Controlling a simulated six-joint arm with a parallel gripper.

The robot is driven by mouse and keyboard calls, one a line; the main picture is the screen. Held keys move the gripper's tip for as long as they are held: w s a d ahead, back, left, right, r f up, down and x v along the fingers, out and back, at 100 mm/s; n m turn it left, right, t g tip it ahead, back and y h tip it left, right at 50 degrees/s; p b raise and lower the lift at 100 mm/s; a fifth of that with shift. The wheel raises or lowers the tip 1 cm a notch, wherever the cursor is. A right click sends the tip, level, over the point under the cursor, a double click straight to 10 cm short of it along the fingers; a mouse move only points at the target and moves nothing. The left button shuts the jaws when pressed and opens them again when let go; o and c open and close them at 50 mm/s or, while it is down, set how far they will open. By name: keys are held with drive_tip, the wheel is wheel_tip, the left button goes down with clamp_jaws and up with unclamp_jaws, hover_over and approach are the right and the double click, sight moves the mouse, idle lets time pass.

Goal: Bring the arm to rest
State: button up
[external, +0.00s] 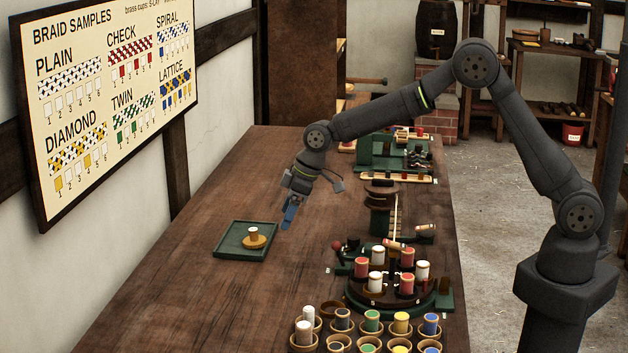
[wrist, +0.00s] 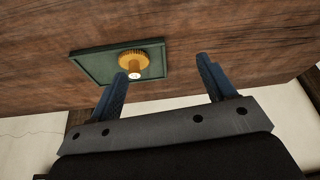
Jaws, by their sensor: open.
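My gripper (external: 289,214) hangs above the wooden table, to the right of a green tray, with blue fingers pointing down. In the wrist view my gripper (wrist: 165,78) shows its two blue fingers spread wide, with nothing between them. The green tray (external: 229,254) lies on the table and also shows in the wrist view (wrist: 90,68). My gripper is apart from both.
A round stand with red and white spools (external: 390,296) is on the table's right side. Several cups with coloured spools (external: 371,322) stand in front of it. The table's left front (external: 190,310) is clear. A braid samples board (external: 105,100) hangs on the wall.

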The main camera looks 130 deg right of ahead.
drive_tip(key=w+a+f, duration=0.1)
drive_tip(key=w+f, duration=0.1)
drive_tip(key=w, duration=0.1)
drive_tip(key=w+a+f, duration=0.1)
drive_tip(key=w+f, duration=0.1)
drive_tip(key=w, duration=0.1)
drive_tip(key=w+a+f, duration=0.1)
drive_tip(key=w+f, duration=0.1)
drive_tip(key=w, duration=0.2)
drive_tip(key=shift+f, duration=0.25)
drive_tip(key=shift+w+a+f, duration=0.1)
drive_tip(key=shift+w+f, duration=0.1)
drive_tip(key=shift+f, duration=0.3)
drive_tip(key=shift+w+f, duration=0.15)
drive_tip(key=shift+f, duration=0.85)
drive_tip(key=shift+r, duration=0.1)
drive_tip(key=shift+r, duration=0.25)
drive_tip(key=r, duration=0.1)
drive_tip(key=s+r, duration=0.2)
drive_tip(key=shift+d+r, duration=0.15)
drive_tip(key=shift+d, duration=0.2)
drive_tip(key=s+d+r, duration=0.6)
drive_tip(key=s+d, duration=0.1)
drive_tip(key=s, duration=0.4)
drive_tip(key=shift+s+d+r+m, duration=0.3)
